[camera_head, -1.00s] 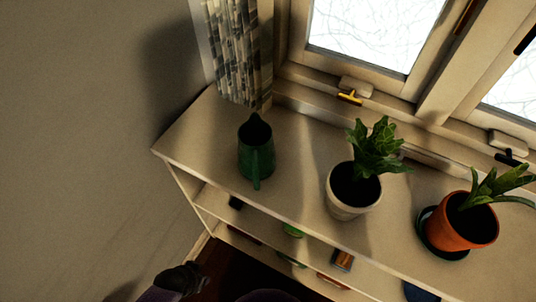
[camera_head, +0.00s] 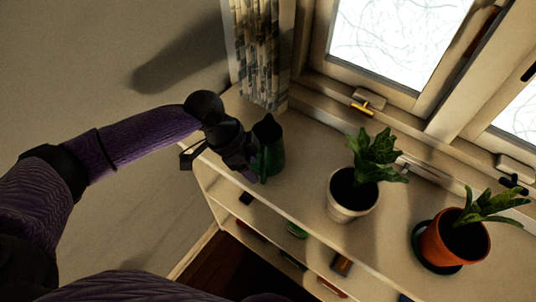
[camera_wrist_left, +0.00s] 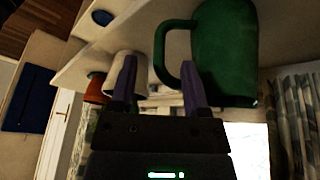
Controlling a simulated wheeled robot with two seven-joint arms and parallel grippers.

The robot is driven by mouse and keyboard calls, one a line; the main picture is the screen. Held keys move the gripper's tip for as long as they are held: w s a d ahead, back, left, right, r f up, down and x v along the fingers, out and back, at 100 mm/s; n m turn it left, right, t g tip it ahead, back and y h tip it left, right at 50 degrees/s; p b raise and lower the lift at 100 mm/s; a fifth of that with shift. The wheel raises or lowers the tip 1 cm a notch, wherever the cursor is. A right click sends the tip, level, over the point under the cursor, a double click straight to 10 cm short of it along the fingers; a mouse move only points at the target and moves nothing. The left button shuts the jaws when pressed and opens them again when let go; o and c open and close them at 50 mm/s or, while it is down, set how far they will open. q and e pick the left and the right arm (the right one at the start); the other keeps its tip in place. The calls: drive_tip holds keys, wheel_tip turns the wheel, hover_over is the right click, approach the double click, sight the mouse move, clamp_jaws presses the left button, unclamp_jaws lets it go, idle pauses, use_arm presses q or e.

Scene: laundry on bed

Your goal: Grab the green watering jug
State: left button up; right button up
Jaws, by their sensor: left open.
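The green watering jug (camera_head: 273,151) stands upright on the white shelf top, near its left end by the curtain. My left gripper (camera_head: 252,174) is beside the jug on its left, at the handle side, and hides part of it. In the left wrist view the jug (camera_wrist_left: 226,55) is large, with its handle (camera_wrist_left: 160,52) towards my gripper. The open fingers (camera_wrist_left: 160,80) point at the handle, which appears between the fingertips. I cannot tell whether they touch it. My right gripper is not in view.
A white pot with a leafy plant (camera_head: 350,200) stands right of the jug, and an orange pot (camera_head: 455,243) farther right. The shelf top (camera_head: 300,190) is clear between jug and white pot. A curtain (camera_head: 262,60) hangs behind the jug. Lower shelves hold small items.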

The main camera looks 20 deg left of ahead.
sight(261, 176)
use_arm(q)
drive_tip(key=b+x, duration=0.1)
drive_tip(key=x, duration=0.4)
clamp_jaws()
drive_tip(key=shift+r, duration=0.1)
idle(1.1)
